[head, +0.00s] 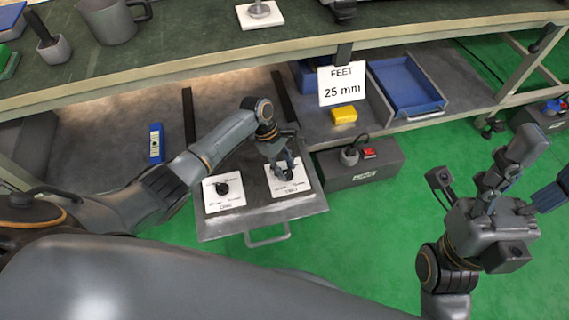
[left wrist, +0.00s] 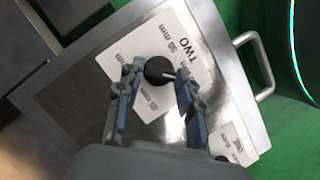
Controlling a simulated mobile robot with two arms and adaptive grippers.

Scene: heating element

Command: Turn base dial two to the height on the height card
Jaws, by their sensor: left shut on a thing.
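The height card (head: 341,86) hangs from the bench edge in the head view and reads "FEET 25 mm". Base dial two is a dark round knob (left wrist: 159,68) on a white plate marked TWO (left wrist: 190,45), with "30 mm" among its printed labels. A light pointer mark shows at the knob's edge; its exact setting is unclear. My left gripper (head: 285,173) is over this plate and shut on the knob, one finger on each side in the left wrist view. My right gripper (head: 500,178) is raised over the green floor, away from the dials; its jaw state is unclear.
A second dark dial (head: 222,187) sits on its own white plate to the left, on the same grey panel with a front handle (head: 268,238). A grey box (head: 360,165) stands right of the panel. A yellow block (head: 344,115) and a blue tray (head: 405,85) lie behind.

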